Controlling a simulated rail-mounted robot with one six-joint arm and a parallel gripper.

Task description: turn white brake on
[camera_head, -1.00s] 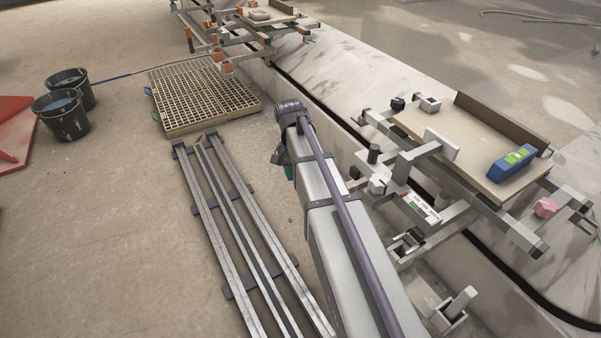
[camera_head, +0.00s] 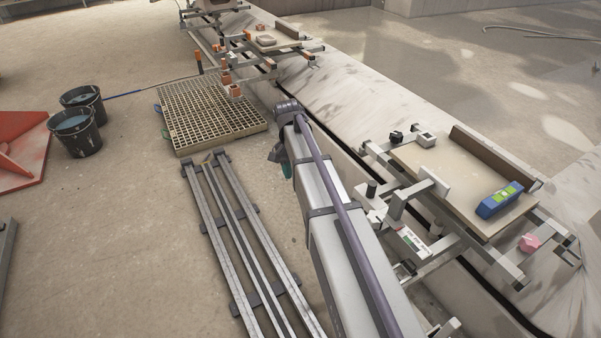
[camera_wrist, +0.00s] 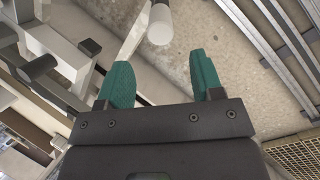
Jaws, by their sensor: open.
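A white cylindrical handle (camera_wrist: 160,22) on a pale bar, which looks like the white brake, shows in the wrist view just beyond the fingertips, apart from them. Whether it is on or off cannot be told. My gripper (camera_wrist: 160,80) has two teal fingers spread apart with nothing between them. In the head view the white-fitted carriage (camera_head: 398,205) stands on the track at the right, beside my arm. My gripper is mostly hidden behind my arm there; only a bit of teal shows. I cannot clearly pick out the brake handle in the head view.
The carriage carries a board (camera_head: 430,178) with a blue-green block (camera_head: 499,199); a pink knob (camera_head: 530,243) is near it. An orange-fitted carriage (camera_head: 232,90) is farther along. Floor rails (camera_head: 240,235), a grate (camera_head: 210,115) and two buckets (camera_head: 76,132) lie left. Bare floor lies between.

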